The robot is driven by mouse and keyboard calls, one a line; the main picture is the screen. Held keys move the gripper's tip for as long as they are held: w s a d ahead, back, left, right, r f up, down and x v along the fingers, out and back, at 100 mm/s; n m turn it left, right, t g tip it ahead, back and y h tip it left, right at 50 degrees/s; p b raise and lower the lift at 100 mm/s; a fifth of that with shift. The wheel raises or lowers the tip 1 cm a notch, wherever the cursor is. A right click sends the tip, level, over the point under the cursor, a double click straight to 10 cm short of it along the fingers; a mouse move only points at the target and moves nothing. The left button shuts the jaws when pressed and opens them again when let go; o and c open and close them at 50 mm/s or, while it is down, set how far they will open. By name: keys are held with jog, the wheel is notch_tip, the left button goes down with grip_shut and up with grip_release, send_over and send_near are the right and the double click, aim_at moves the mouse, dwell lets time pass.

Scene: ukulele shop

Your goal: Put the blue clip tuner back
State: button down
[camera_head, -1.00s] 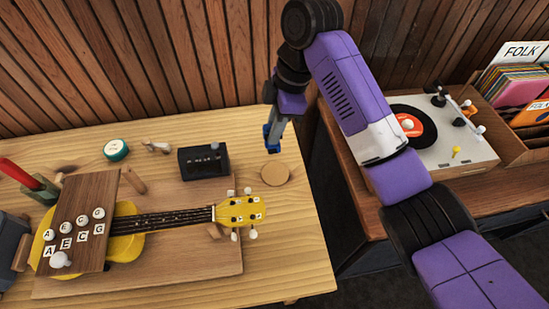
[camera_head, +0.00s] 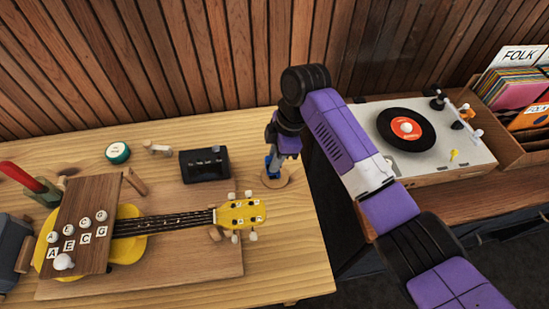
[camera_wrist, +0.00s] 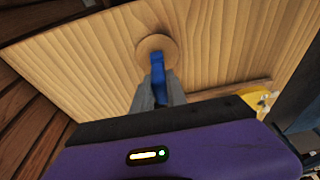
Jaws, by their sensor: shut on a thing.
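My gripper (camera_head: 273,163) is shut on the blue clip tuner (camera_head: 269,171), pointing down over the round tan disc (camera_head: 281,181) at the table's right side. In the wrist view the blue clip tuner (camera_wrist: 158,67) sits between my gripper's fingers (camera_wrist: 158,88), and its far end overlaps the disc (camera_wrist: 151,44). I cannot tell whether the tuner touches the disc. The yellow ukulele (camera_head: 128,238) lies on a wooden board just left of the disc, with its headstock (camera_head: 241,214) nearest to it.
A black box (camera_head: 204,166) stands left of the disc. A green-and-white round tin (camera_head: 118,152) is farther left. A record player (camera_head: 455,150) stands on the right-hand cabinet beside a record crate (camera_head: 530,135). Bare table lies in front of the black box's left.

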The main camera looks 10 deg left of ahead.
jog(key=shift+f, duration=0.2)
jog(key=c, duration=1.3)
grip_release()
jog(key=shift+c, duration=0.2)
jog(key=shift+r, duration=0.1)
jog(key=b+v, duration=0.1)
jog(key=v, duration=1.1)
jog(key=shift+r, duration=0.1)
